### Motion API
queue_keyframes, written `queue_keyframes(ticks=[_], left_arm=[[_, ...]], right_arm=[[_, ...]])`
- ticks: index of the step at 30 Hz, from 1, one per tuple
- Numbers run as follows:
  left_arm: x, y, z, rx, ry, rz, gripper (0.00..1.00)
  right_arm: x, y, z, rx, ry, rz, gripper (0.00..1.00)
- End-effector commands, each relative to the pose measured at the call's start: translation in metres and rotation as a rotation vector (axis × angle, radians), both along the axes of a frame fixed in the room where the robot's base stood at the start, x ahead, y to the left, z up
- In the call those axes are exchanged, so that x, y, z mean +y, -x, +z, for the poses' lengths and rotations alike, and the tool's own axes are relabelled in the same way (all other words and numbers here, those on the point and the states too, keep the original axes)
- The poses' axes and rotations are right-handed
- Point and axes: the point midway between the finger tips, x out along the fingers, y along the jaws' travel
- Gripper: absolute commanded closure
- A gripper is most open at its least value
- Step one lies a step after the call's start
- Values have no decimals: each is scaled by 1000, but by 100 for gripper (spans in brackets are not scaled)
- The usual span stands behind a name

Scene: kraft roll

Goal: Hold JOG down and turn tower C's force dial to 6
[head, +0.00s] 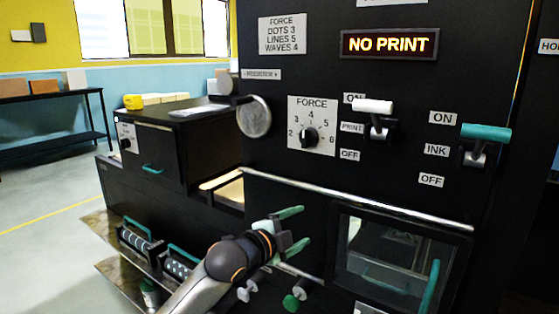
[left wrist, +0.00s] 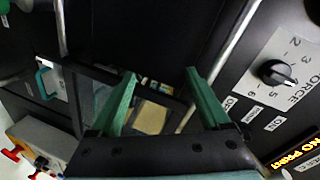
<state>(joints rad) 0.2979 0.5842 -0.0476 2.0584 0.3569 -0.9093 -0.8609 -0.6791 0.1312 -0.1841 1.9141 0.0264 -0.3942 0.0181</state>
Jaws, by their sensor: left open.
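A force dial (head: 309,137) with a black knob sits on the black machine front, on a white plate marked 2 to 6. It also shows in the left wrist view (left wrist: 278,73); its pointer seems near 4 or 5, too small to be sure. I cannot read which tower this is. No JOG label is readable in either view. My left gripper (head: 297,228) is open and empty, below the dial and apart from it, left of a glazed door. Its two green fingers show in the left wrist view (left wrist: 160,95). My right gripper is not in view.
A long rail (head: 360,200) crosses the front below the dial. White print lever (head: 373,106) and teal ink lever (head: 486,132) stick out to the right. A glazed door (head: 400,265) is below. A lit sign (head: 389,43) reads NO PRINT. A green knob (head: 292,302) is low down.

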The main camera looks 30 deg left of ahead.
Motion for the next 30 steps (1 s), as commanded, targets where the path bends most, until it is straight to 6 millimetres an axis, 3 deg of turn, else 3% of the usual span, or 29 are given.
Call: queue_keyframes(ticks=[1,6,9,12,17,30], left_arm=[[7,-2,34,-47,-61,-1,20],[25,2,114,-143,-240,6,20],[32,9,147,-181,-315,14,20],[36,13,166,-203,-362,21,20],[38,9,176,-214,-385,24,20],[38,-61,177,-213,-386,25,20]], right_arm=[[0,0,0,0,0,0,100],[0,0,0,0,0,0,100],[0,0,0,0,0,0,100],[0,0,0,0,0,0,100],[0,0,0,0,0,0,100],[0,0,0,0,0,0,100]])
